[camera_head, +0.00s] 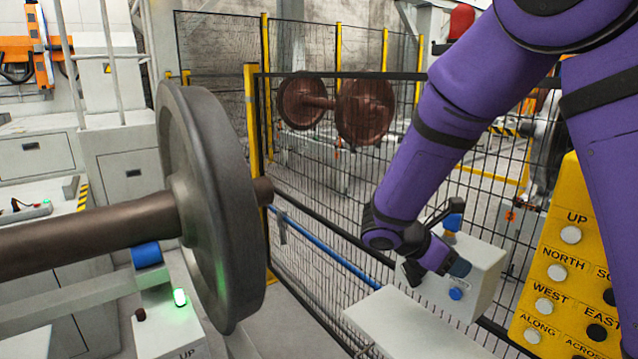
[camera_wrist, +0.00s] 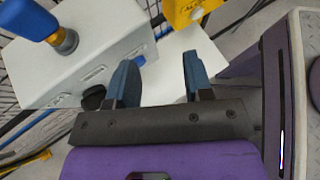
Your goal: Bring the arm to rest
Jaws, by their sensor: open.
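My purple arm (camera_head: 440,110) reaches down from the upper right in the head view, bent at its joints. My gripper (camera_head: 436,271) is at its lower end, in front of a white control box (camera_head: 483,272) and above a white surface (camera_head: 415,325). In the wrist view, the two blue-grey fingers of my gripper (camera_wrist: 159,66) stand apart with nothing held between them. The white control box (camera_wrist: 85,60) lies beyond and left of the fingers. It carries a blue-topped lever (camera_wrist: 30,22) and a blue button (camera_wrist: 139,61). I cannot tell whether a finger touches the box.
A yellow button panel (camera_head: 565,250) stands close at the right, near my arm. A large steel wheel (camera_head: 215,200) on an axle fills the left. A black mesh fence (camera_head: 330,210) runs behind the box, with a rusty wheelset (camera_head: 365,110) beyond. A green lamp (camera_head: 180,297) glows.

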